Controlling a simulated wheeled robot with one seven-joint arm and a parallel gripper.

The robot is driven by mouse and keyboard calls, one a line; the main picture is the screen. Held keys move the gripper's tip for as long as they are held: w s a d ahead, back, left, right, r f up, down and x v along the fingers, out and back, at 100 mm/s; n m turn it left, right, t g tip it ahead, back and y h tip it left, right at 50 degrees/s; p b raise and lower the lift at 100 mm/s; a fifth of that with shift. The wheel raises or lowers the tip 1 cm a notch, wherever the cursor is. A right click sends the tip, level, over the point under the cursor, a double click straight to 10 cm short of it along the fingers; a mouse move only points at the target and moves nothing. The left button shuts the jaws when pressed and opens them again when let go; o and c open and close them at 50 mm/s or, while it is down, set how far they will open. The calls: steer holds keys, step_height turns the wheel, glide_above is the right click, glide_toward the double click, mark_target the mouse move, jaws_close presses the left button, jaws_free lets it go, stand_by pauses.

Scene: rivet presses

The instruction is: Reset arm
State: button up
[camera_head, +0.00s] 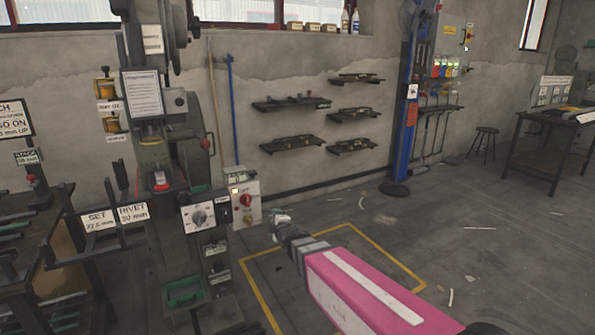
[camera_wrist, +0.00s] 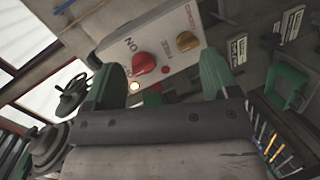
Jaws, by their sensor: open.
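My gripper (camera_wrist: 165,85) shows in the wrist view as two green fingers spread apart, with nothing between them. Behind the gap is a grey control box with a red knob (camera_wrist: 144,62), an orange-yellow knob (camera_wrist: 187,41) and a lit lamp (camera_wrist: 134,87). In the head view my pink arm reaches in from the lower right. My gripper (camera_head: 281,217) is at its far end, in front of and to the right of the control box (camera_head: 246,186). The gripper looks apart from the box, but the exact gap is unclear.
The rivet press (camera_head: 158,140) stands at the left, with SET and RIVET signs (camera_head: 118,218) and a green tray (camera_head: 184,291). A blue post (camera_head: 403,110) stands by the wall. A workbench (camera_head: 550,140) and stool (camera_head: 484,143) are at the right. The middle floor is mostly clear.

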steer(key=s+d+f+m+g+h, duration=0.25)
steer(key=d+m, duration=0.25)
steer(key=d, duration=0.3)
steer(key=s+d+f+m+g+h, duration=0.25)
steer(key=d+f+m+g, duration=0.2)
steer(key=d, duration=0.45)
steer(key=s+d+f+m+g+h, duration=0.1)
steer(key=s+d+f+m+g, duration=0.15)
steer(key=s+d+m, duration=0.4)
steer(key=s+d+f+m+g, duration=0.1)
steer(key=s+d+m+g, duration=0.3)
steer(key=d, duration=0.5)
steer(key=shift+s+f, duration=0.4)
steer(key=shift+s, duration=0.35)
